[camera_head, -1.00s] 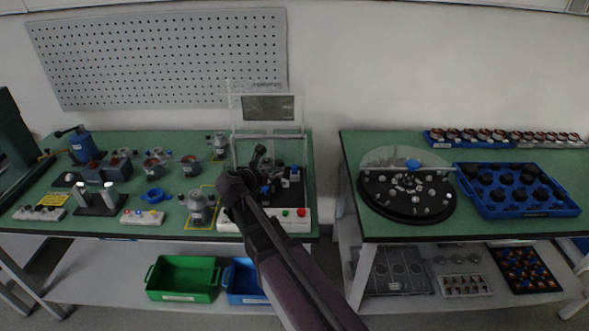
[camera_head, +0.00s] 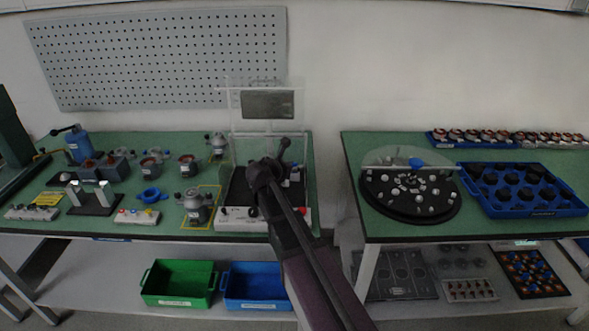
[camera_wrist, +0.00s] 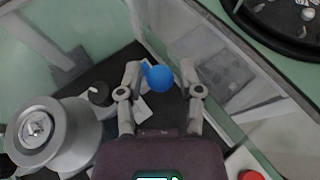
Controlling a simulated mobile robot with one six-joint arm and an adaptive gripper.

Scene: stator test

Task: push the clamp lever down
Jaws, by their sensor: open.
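The clamp lever's blue ball knob (camera_wrist: 160,78) shows in the wrist view between the two fingertips of my gripper (camera_wrist: 159,70). The fingers are open, with a finger on each side of the knob; whether either touches it I cannot tell. The rest of the lever is mostly hidden. A grey round stator part (camera_wrist: 48,132) stands on the dark plate to the left of the fingers. In the head view my gripper (camera_head: 284,150) is over the test station (camera_head: 240,212), in front of its clear raised guard (camera_head: 268,104), and my arm hides much of the station.
A red button (camera_wrist: 250,175) is at the lower right in the wrist view. Clear guard panels stand close on both sides. Motor parts (camera_head: 195,205) stand left of the station. A dark turntable (camera_head: 410,212) and a blue tray (camera_head: 535,208) are on the right table.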

